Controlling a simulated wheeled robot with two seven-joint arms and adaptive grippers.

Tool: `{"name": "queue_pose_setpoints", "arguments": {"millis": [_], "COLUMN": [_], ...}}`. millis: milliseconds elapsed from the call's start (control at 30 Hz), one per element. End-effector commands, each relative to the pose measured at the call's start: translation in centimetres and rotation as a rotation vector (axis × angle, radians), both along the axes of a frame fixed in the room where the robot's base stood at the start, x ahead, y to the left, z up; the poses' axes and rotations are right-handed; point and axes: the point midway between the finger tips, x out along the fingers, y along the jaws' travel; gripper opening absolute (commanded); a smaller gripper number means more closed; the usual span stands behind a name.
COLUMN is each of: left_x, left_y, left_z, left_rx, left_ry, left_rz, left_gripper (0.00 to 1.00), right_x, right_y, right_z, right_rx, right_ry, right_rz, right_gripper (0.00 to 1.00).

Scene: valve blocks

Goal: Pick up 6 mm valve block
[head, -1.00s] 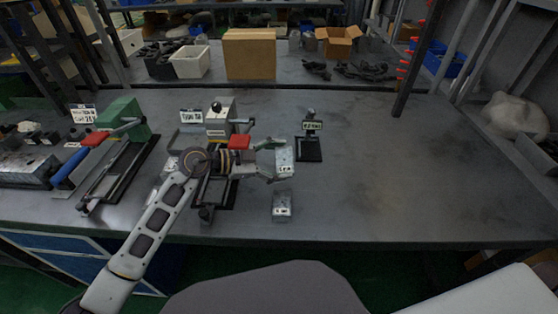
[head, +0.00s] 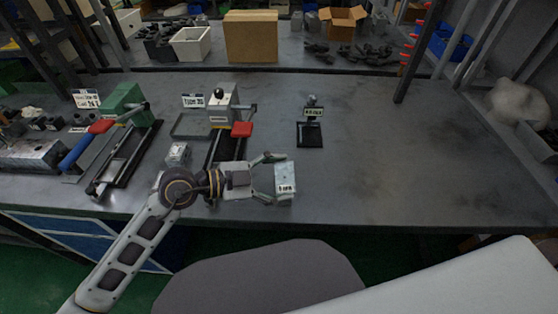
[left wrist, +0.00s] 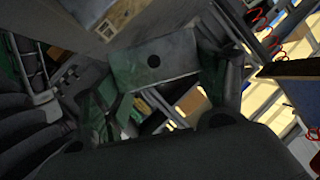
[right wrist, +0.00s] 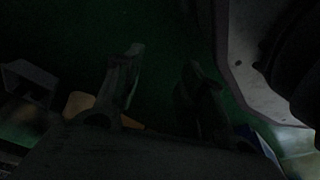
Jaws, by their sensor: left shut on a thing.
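My left gripper (head: 266,180) is shut on a grey metal valve block (head: 285,177) with a white label, held near the table's front edge. The label is too small to read. In the left wrist view the block (left wrist: 165,68) shows a face with a round dark hole, between the fingers (left wrist: 165,85). Another small grey block (head: 178,152) stands on the table left of the gripper, beyond my arm. My right gripper (right wrist: 160,85) shows only in its dark wrist view, its fingers apart and empty, over a green floor.
Behind the left gripper stands a fixture with a red handle (head: 242,129). A green fixture (head: 122,100) is at the left, and a small black labelled stand (head: 311,130) is right of centre. The right of the table (head: 420,150) is clear. Cardboard boxes (head: 251,45) stand behind.

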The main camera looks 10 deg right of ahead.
Motion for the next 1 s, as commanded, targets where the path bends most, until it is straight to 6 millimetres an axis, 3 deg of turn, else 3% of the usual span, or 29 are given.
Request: {"name": "queue_pose_setpoints", "arguments": {"millis": [367,667,1000], "left_x": [-4.4,-5.4,-7.6], "left_y": [1.3,1.6,2.2], "left_z": [0.1,0.7,1.7], "left_rx": [-0.001,0.025,0.091], "left_ry": [0.001,0.092,0.32], "left_rz": [0.001,0.001,0.0], "left_gripper": [0.35,0.35,0.35], "right_x": [-1.0,-2.7,-5.9], "right_y": [-0.8,-2.2,-4.1], "right_z": [-1.3,-2.9,-3.9], "right_rx": [-0.006,-0.015,-0.034], "right_ry": [-0.009,-0.021,0.001], "right_rz": [-0.001,-0.004,0.003], "right_gripper": [0.4,0.4,0.4]}}
